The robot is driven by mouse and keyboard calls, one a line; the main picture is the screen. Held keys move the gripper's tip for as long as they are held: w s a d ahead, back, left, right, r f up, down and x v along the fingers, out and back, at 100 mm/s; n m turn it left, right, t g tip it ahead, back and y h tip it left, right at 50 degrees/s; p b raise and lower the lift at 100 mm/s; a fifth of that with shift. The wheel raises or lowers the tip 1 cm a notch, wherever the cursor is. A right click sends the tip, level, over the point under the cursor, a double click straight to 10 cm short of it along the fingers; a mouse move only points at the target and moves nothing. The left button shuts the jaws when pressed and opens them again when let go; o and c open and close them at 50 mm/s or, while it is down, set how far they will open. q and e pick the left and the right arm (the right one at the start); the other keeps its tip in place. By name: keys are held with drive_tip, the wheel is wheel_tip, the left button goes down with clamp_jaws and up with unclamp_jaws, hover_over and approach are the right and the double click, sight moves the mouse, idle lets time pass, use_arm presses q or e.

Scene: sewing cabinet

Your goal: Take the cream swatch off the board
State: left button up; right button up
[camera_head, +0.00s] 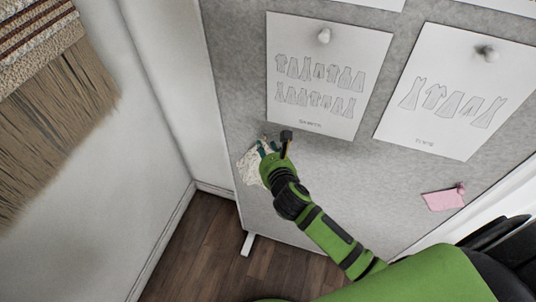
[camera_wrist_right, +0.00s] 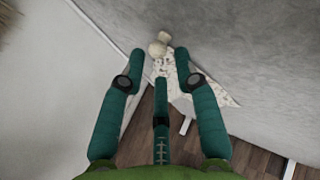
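The cream swatch (camera_head: 248,166) hangs on the grey pin board (camera_head: 235,90) near its left edge, below the left pattern sheet. Part of it is hidden behind my right gripper (camera_head: 271,146). In the right wrist view the swatch (camera_wrist_right: 216,92) shows a small print, partly covered by the fingers. A cream push pin (camera_wrist_right: 158,48) stands out from the board just beyond the fingertips. My right gripper (camera_wrist_right: 160,64) is open, with its fingers spread and nothing between them; the pin lies ahead of the gap. My left gripper is not in view.
Two pinned pattern sheets, the left one (camera_head: 318,100) and the right one (camera_head: 440,125), are above and right of the gripper. A pink swatch (camera_head: 443,199) is pinned lower right. A fringed wall hanging (camera_head: 60,110) is at left. The wooden floor (camera_head: 205,245) is below.

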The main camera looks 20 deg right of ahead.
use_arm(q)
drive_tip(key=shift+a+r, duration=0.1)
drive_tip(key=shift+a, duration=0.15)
use_arm(e)
drive_tip(key=x, duration=0.3)
drive_tip(key=shift+a, duration=0.15)
drive_tip(key=shift+c, duration=0.4)
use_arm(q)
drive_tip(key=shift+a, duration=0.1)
use_arm(e)
clamp_jaws()
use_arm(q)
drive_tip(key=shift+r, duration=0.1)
use_arm(e)
drive_tip(key=shift+s+a, duration=0.1)
drive_tip(key=shift+a, duration=0.05)
use_arm(q)
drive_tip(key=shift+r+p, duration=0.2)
drive_tip(key=shift+p, duration=0.2)
use_arm(e)
drive_tip(key=shift+s+a, duration=0.4)
drive_tip(key=shift+s, duration=0.2)
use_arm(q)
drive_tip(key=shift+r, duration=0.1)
use_arm(e)
drive_tip(key=shift+s+a, duration=0.15)
